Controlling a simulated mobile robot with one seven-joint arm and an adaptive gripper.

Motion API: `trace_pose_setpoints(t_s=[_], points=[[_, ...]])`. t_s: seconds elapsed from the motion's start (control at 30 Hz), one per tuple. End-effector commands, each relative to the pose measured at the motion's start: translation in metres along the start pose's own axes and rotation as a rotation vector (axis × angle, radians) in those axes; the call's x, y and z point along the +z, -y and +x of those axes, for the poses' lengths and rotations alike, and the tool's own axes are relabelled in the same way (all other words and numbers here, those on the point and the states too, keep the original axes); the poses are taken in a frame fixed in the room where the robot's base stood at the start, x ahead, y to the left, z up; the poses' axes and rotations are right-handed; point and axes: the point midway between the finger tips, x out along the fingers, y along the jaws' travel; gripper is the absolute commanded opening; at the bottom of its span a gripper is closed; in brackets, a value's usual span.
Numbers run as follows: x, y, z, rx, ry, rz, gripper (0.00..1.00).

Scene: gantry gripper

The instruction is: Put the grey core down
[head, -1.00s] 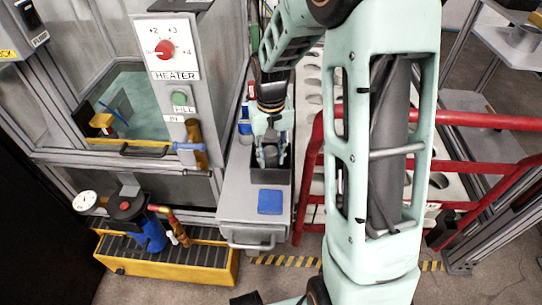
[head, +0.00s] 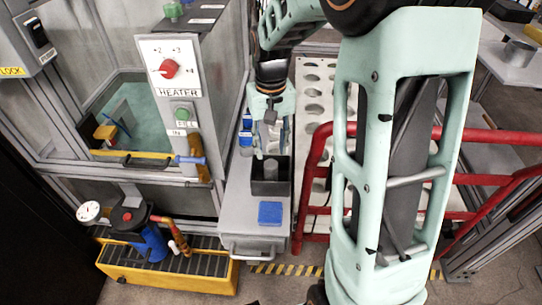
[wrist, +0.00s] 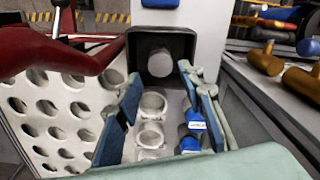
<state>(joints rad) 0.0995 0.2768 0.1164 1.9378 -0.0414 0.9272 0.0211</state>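The grey core (head: 271,168) is a short grey cylinder standing inside a black open bin (head: 271,188) on the grey bench top. In the wrist view the core (wrist: 160,63) shows its round end within the dark bin (wrist: 186,45), apart from the fingers. My gripper (head: 271,148) is open and empty, just above and behind the bin in the head view. In the wrist view the two fingers of my gripper (wrist: 159,82) are spread wide with nothing between them. The core's lower part is hard to make out in the bin's shadow.
A blue block (head: 270,212) lies in front of the bin. Blue-capped bottles (wrist: 190,143) and clear round jars (wrist: 151,137) stand behind it. A red rail (head: 318,160) and a perforated white rack (head: 314,95) are to the right. The heater cabinet (head: 170,75) is to the left.

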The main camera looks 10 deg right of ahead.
Motion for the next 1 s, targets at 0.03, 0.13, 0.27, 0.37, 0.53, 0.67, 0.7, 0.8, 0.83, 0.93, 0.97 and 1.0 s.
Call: trace_pose_setpoints(t_s=[0.03,0.13,0.27,0.37,0.53,0.67,0.7,0.8,0.83,0.93,0.97,1.0], points=[[-0.001,0.0,-0.011,0.0,-0.003,0.0,0.36],[-0.001,0.0,-0.022,0.0,-0.002,0.0,0.36],[0.0,0.0,-0.029,0.0,0.0,0.0,0.36],[0.0,0.0,-0.03,0.0,0.001,0.0,0.36],[0.0,0.0,-0.03,0.0,0.0,0.0,0.36],[0.0,0.0,-0.029,0.0,0.0,0.0,0.36],[0.0,0.0,-0.029,0.0,0.0,0.0,0.36],[-0.004,-0.002,-0.032,0.001,-0.012,0.0,0.36],[-0.008,-0.004,-0.036,0.001,-0.026,0.0,0.36],[-0.033,-0.019,-0.058,0.007,-0.116,-0.009,0.36],[-0.045,-0.026,-0.069,0.011,-0.158,-0.013,0.36],[-0.06,-0.038,-0.086,0.022,-0.219,-0.02,0.36]])
